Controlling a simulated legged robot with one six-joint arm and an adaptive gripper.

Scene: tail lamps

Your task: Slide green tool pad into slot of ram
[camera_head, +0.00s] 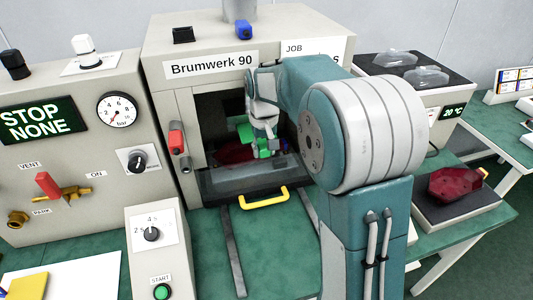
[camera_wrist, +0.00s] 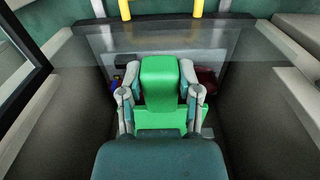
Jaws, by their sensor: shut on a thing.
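My gripper (camera_head: 266,131) is inside the open chamber of the Brumwerk 90 press (camera_head: 170,100). In the wrist view my gripper (camera_wrist: 161,95) has its two fingers on either side of the green tool pad (camera_wrist: 160,80) and is shut on it. In the head view, green parts of the pad (camera_head: 264,152) show around the fingers. A wider green part lies below the block in the wrist view. I cannot make out the ram or its slot; the chamber top and my arm hide that area.
A dark red lamp (camera_head: 232,153) lies in the chamber behind a clear front guard with a yellow handle (camera_head: 264,198). The chamber walls stand close on both sides. Another red lamp (camera_head: 455,186) rests on a dark plate at right. The left panel reads STOP NONE (camera_head: 38,120).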

